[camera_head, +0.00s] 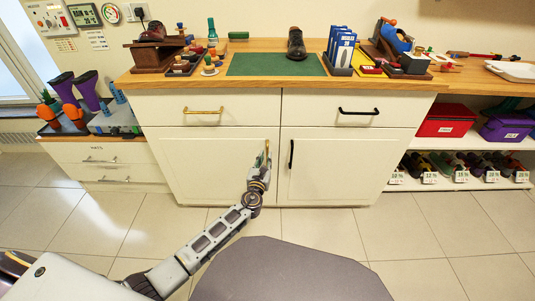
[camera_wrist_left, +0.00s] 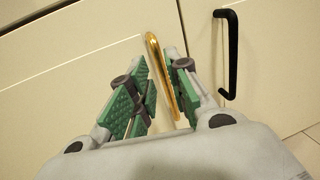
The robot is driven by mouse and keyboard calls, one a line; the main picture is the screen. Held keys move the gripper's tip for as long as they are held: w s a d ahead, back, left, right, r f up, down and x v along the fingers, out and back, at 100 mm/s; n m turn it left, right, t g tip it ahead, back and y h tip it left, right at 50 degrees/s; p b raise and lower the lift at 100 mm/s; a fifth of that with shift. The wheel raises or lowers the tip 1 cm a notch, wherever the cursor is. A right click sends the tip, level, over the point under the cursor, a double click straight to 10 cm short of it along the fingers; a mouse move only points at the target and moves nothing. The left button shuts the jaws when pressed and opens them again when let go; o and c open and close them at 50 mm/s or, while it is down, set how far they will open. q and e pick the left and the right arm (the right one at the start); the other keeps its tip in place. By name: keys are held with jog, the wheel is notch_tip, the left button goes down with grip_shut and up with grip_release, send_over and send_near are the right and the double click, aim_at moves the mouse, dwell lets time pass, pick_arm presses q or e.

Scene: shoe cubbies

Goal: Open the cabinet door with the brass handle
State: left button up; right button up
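The left cabinet door (camera_head: 215,165) is white and closed, with a vertical brass handle (camera_head: 267,147) near its right edge. My left gripper (camera_head: 261,165) is at this handle, and its fingers partly cover it in the head view. In the left wrist view, the brass handle (camera_wrist_left: 161,75) runs between the green-padded fingers of my left gripper (camera_wrist_left: 162,82). The fingers are open, one on each side, with a gap showing at least on the left. Whether the right finger touches the handle is hard to tell. My right gripper is in neither view.
The right door has a black handle (camera_head: 291,154), also close by in the wrist view (camera_wrist_left: 229,55). Above the doors are drawers, one with a horizontal brass handle (camera_head: 204,111). The worktop (camera_head: 160,79) holds shoe-care items. Tiled floor in front is clear.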

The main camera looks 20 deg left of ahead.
pick_arm(q)
jog(key=shift+w+a+b, duration=0.2)
jog(key=shift+w+b, duration=0.5)
jog(key=shift+w, duration=1.75)
jog(key=shift+c, duration=0.2)
grip_shut()
